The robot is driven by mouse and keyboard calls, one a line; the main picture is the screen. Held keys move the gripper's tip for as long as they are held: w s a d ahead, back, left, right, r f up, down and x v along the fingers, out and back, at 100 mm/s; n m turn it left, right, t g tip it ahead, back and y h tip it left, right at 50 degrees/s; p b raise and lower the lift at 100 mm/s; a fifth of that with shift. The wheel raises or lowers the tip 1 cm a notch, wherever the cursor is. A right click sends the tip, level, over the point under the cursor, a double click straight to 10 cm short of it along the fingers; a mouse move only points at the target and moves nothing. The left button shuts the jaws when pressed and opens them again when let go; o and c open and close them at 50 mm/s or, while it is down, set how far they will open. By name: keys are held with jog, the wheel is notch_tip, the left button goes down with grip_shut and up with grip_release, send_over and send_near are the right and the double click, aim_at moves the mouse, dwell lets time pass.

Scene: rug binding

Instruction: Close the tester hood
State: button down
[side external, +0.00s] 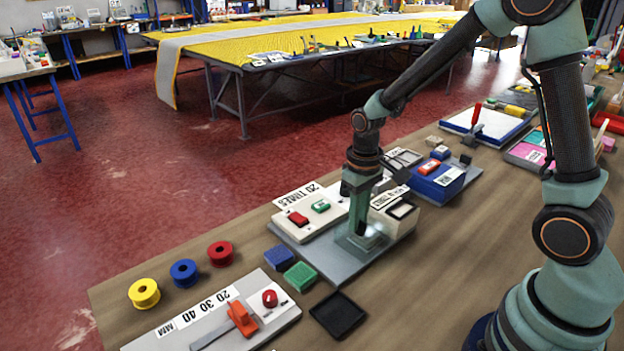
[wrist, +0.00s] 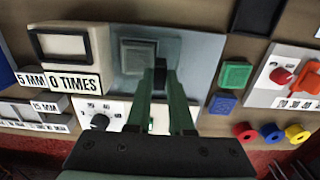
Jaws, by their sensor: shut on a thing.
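What looks like the tester hood (side external: 366,240), a pale, partly see-through square, lies low over the plate. It also shows in the wrist view (wrist: 138,52) just beyond the fingertips. My gripper (side external: 357,230) points down at it. In the wrist view my gripper (wrist: 160,72) is shut on a narrow dark piece, seemingly the hood's handle. The fingers hide the hood's near edge, so I cannot tell whether it lies fully flat.
A red button (side external: 298,218) and green button (side external: 320,206) are on the panel left of my gripper. Blue and green blocks (side external: 300,276) and a black tray (side external: 338,314) lie in front. A blue device (side external: 438,182) stands behind. Spools (side external: 184,273) line the table's left edge.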

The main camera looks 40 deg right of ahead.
jog(key=shift+d, duration=1.05)
jog(key=c, duration=0.8)
grip_release()
jog(key=shift+r, duration=0.15)
notch_tip(320, 180, up, 12)
